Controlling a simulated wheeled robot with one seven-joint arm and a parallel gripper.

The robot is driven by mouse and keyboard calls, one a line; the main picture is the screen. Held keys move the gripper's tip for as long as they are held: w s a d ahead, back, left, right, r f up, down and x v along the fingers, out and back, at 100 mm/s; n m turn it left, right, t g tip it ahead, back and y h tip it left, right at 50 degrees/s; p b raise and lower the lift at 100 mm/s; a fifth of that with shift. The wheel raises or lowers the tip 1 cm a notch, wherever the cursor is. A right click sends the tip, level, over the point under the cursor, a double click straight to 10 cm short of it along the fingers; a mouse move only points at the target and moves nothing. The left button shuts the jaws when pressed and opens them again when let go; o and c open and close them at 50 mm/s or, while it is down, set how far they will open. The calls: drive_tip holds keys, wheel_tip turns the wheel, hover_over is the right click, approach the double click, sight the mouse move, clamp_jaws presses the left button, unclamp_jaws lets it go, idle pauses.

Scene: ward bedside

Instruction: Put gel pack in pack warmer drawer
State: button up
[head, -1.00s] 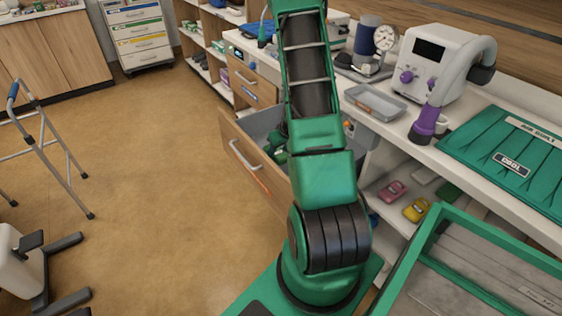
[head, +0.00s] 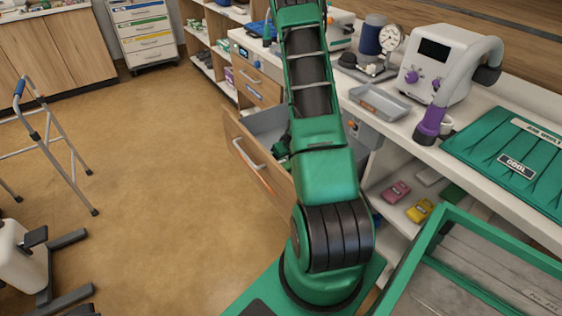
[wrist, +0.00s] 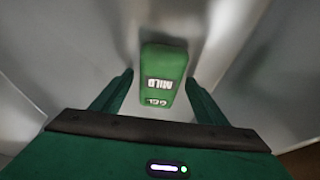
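My gripper is open and holds nothing. Grey walls surround the pack in that view. In the head view a wooden-fronted drawer (head: 246,142) with a grey inside is pulled out under the counter. My arm reaches over this drawer and hides part of it. The gel pack cannot be made out in the head view.
A grey tray (head: 379,103), a white machine with a thick hose (head: 436,62) and a green pad (head: 508,150) are on the counter (head: 415,150). Pink (head: 396,192) and yellow (head: 419,211) packs lie on the shelf below. A walker (head: 50,145) stands left; the floor between is clear.

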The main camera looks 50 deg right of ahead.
drive_tip(key=shift+r, duration=0.15)
drive_tip(key=v, duration=1.2)
drive_tip(key=shift+s, duration=0.15)
idle(0.5)
